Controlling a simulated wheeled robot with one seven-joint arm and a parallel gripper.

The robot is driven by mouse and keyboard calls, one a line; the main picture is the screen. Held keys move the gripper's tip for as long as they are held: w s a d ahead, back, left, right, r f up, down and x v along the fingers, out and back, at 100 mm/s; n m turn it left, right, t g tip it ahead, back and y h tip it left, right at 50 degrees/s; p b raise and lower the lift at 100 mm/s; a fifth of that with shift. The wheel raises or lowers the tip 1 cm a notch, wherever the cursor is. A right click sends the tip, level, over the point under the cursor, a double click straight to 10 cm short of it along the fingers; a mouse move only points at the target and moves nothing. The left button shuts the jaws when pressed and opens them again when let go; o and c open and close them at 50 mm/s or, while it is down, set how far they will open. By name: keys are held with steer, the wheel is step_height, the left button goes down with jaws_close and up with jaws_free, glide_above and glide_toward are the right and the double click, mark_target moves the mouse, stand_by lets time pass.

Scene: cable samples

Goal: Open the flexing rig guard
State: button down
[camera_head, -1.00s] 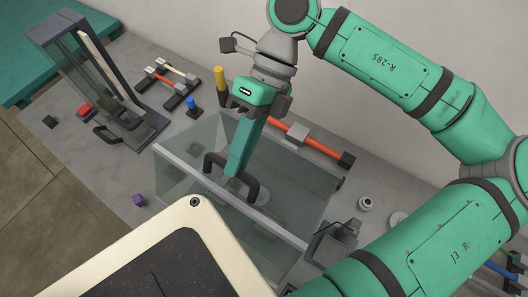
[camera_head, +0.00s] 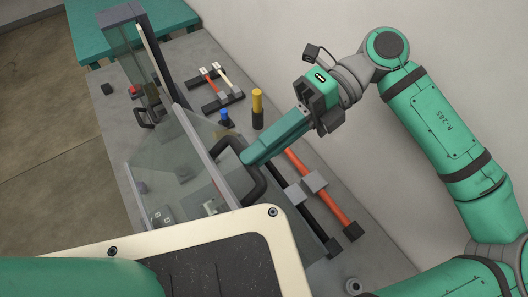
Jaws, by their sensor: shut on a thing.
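The flexing rig guard (camera_head: 165,160) is a clear box-like cover with a grey edge bar. It stands tilted up, with its handle side raised, left of the rig's bed. Its dark bow handle (camera_head: 258,186) faces right. My gripper (camera_head: 248,160) reaches in from the upper right, with its long green fingers shut on the handle. The fingertips partly hide the handle. The guard's lower end is hidden behind a cream-edged panel.
A tall clear-fronted rig (camera_head: 130,45) stands at the back left. A yellow post (camera_head: 257,104), a blue plunger-like piece (camera_head: 224,118) and a rack of short cable samples (camera_head: 222,88) stand behind the guard. A wall closes off the right side.

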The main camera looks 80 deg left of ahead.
steer(key=shift+w+a+r, duration=0.1)
steer(key=shift+w+a, duration=0.05)
steer(key=shift+w, duration=0.1)
steer(key=c, duration=1.7)
jaws_free()
